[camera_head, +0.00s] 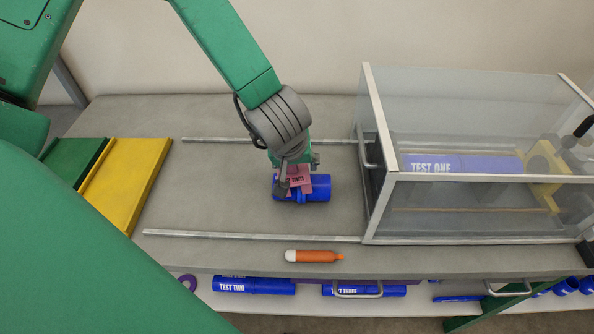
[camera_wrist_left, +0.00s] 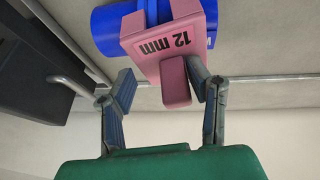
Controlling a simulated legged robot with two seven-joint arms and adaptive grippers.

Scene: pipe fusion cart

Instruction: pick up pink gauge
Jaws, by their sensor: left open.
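The pink gauge (camera_head: 300,181) sits against a blue pipe (camera_head: 318,187) on the grey cart top. In the left wrist view the gauge (camera_wrist_left: 165,45) reads "12 mm", and the blue pipe (camera_wrist_left: 108,28) shows behind it. My left gripper (camera_head: 294,172) is over the gauge and partly hides it. In the wrist view the left gripper (camera_wrist_left: 165,98) is open, with the gauge's pink tab between its fingers. The right finger is close to the tab; the left finger stands apart from it. My right gripper is not in view.
A clear case (camera_head: 470,212) with a "TEST ONE" pipe (camera_head: 460,164) stands at right. Two metal rails (camera_head: 250,236) run along the cart top. An orange marker-like object (camera_head: 315,256) lies near the front edge. Yellow (camera_head: 130,180) and green (camera_head: 75,160) panels lie left.

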